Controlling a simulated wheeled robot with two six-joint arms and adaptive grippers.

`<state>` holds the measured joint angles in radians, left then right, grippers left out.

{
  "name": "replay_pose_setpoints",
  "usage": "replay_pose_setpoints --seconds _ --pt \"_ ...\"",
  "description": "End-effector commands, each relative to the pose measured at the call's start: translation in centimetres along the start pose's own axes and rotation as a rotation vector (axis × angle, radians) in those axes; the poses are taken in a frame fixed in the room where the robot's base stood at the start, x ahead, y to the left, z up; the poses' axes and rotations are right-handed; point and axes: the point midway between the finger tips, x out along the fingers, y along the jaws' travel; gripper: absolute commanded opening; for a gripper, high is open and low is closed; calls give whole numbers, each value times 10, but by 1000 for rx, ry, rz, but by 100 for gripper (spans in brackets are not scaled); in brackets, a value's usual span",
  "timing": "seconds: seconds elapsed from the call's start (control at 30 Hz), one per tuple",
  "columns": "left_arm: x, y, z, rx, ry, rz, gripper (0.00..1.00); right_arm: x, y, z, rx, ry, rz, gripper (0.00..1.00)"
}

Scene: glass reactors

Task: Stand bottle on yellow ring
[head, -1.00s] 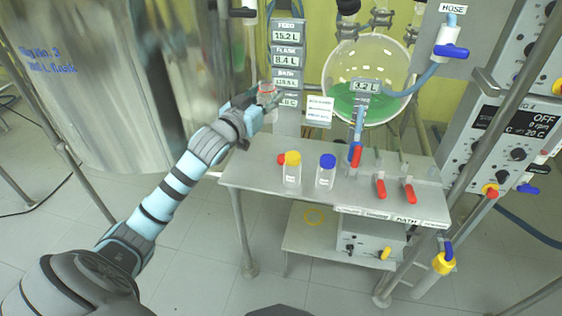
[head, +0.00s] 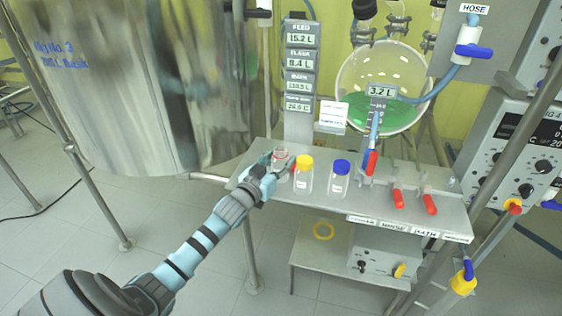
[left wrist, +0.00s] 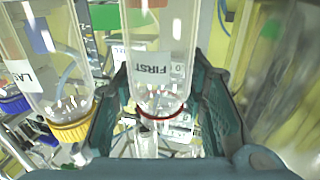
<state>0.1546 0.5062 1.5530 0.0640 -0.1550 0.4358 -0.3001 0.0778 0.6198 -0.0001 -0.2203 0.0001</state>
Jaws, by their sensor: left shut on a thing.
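My left gripper (head: 272,162) is shut on a clear bottle (head: 281,163) with a red ring at its neck. In the head view it is at the left end of the bench top, beside the yellow-capped bottle; I cannot tell whether the bottle touches the bench. In the left wrist view the held bottle (left wrist: 158,50) carries a label reading FIRST and lies between the dark fingers of the left gripper (left wrist: 165,125). The yellow ring (head: 323,222) lies bare on the low shelf under the bench. My right gripper is not in view.
A yellow-capped bottle (head: 303,180) and a blue-capped bottle (head: 338,184) stand on the bench (head: 375,207). Red-handled valves (head: 398,199) are to their right. A control box (head: 378,255) stands right of the ring on the low shelf (head: 310,251). A large metal tank (head: 140,90) is at left.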

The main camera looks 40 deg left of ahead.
Motion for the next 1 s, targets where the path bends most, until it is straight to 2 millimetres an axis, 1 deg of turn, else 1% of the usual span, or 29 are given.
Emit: replay_pose_setpoints --seconds 0.03,0.07,0.1,0.17,0.53,0.67,0.8,0.87,0.9,1.0 --pt "0 0 2 0 0 0 8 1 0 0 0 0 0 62" --pt "0 0 2 0 0 0 42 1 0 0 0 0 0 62" --pt "0 0 1 0 0 0 48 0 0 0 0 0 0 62" --pt "0 0 1 0 0 0 58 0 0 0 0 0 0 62" --pt "0 0 -2 0 0 0 59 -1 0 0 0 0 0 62" --pt "-10 0 0 2 -4 -1 59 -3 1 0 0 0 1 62" --pt "-30 0 -2 4 -2 2 59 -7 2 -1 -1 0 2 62" --pt "-45 0 5 10 -3 4 59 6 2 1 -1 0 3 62" --pt "-56 0 6 11 -3 5 59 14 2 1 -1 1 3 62" --pt "-83 0 7 14 -6 4 59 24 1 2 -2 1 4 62"
